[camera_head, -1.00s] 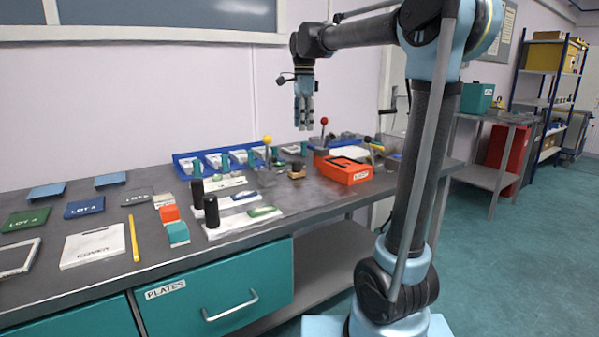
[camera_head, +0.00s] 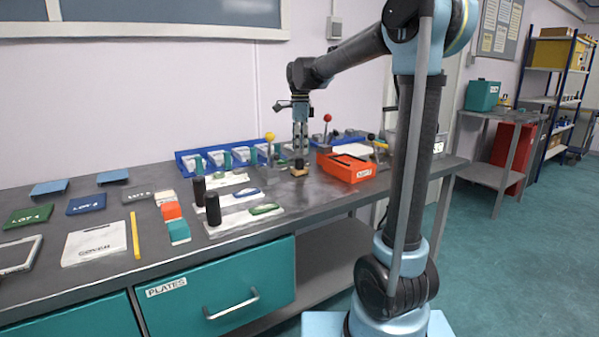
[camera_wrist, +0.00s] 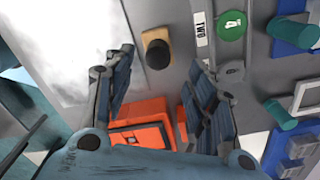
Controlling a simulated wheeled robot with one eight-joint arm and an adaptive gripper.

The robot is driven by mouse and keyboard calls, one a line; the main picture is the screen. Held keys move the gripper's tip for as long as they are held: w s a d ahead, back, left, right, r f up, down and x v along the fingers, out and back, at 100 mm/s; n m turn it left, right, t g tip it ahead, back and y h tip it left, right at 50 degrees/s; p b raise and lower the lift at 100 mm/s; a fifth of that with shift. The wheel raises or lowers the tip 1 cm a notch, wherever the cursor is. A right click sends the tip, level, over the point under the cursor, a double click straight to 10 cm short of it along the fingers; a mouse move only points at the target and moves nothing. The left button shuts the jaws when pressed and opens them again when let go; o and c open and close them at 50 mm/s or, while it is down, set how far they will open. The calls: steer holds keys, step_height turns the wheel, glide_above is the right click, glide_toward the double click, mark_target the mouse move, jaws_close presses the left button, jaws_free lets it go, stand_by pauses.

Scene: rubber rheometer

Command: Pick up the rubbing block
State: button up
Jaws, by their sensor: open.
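The rubbing block appears to be a small light-wood block (camera_head: 299,170) with a dark knob on top, sitting on the bench. My gripper (camera_head: 300,155) points down right above it, and the fingers hide part of the knob. In the wrist view the block (camera_wrist: 144,36) and its round black knob show just beyond the gap between the fingertips (camera_wrist: 160,68). My gripper is open with nothing held. Whether the fingertips flank the knob or are still above it I cannot tell.
An orange bin (camera_head: 346,168) stands close to the right of the block. A yellow-knobbed lever (camera_head: 270,138) is close on the left, and a red-knobbed one (camera_head: 327,118) stands behind. Blue trays (camera_head: 188,164) line the back. Black cylinders (camera_head: 213,209) stand farther left.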

mark_target(300, 161)
steer(key=shift+s+a+f, duration=0.1)
steer(key=shift+s+f, duration=0.05)
steer(key=shift+f, duration=2.95)
jaws_close()
